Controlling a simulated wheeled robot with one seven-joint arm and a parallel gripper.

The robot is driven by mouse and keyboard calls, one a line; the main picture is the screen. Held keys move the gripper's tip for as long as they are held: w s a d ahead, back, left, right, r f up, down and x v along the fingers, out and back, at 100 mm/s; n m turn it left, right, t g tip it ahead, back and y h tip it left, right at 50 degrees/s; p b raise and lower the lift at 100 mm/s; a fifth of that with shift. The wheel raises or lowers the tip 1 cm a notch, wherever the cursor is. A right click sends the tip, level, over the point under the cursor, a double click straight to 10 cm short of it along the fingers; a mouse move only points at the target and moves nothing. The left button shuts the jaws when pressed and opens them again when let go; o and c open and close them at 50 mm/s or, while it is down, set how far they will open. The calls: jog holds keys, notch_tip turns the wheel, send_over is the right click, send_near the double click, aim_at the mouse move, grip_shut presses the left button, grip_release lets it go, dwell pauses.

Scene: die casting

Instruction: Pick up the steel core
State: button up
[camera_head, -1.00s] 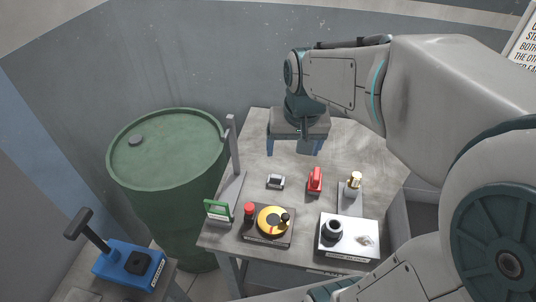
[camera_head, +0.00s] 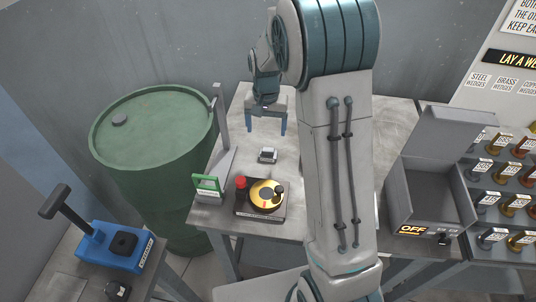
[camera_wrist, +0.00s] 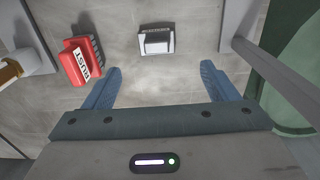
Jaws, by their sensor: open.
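A small silver-grey block (camera_head: 267,155), apparently the steel core, sits on the grey table (camera_head: 243,114) near its middle. It also shows in the wrist view (camera_wrist: 156,40), at the top centre with a light upper face. My gripper (camera_head: 266,131) is open and empty, with its blue fingers pointing down above the table behind the block. In the wrist view the fingertips (camera_wrist: 160,70) are spread wide, and the block lies beyond them, roughly centred between them and touching neither.
A red labelled block (camera_wrist: 82,61) lies left of the fingers in the wrist view. A yellow disc device (camera_head: 266,194), a green-framed stand (camera_head: 207,184) and an upright post (camera_head: 219,120) stand near the table's left side. A green drum (camera_head: 150,140) stands left; an open grey box (camera_head: 428,195) stands right.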

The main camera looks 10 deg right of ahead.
aim_at(268, 149)
notch_tip(268, 149, down, 5)
jog(key=shift+f, duration=0.15)
jog(key=shift+d+f+p, duration=0.15)
jog(key=shift+f+p, duration=0.2)
jog(key=shift+f, duration=1)
jog(key=shift+d+f+p, duration=0.15)
jog(key=shift+f+p, duration=0.15)
jog(key=shift+f, duration=1.05)
jog(key=c, duration=1.4)
jog(key=shift+r, duration=0.1)
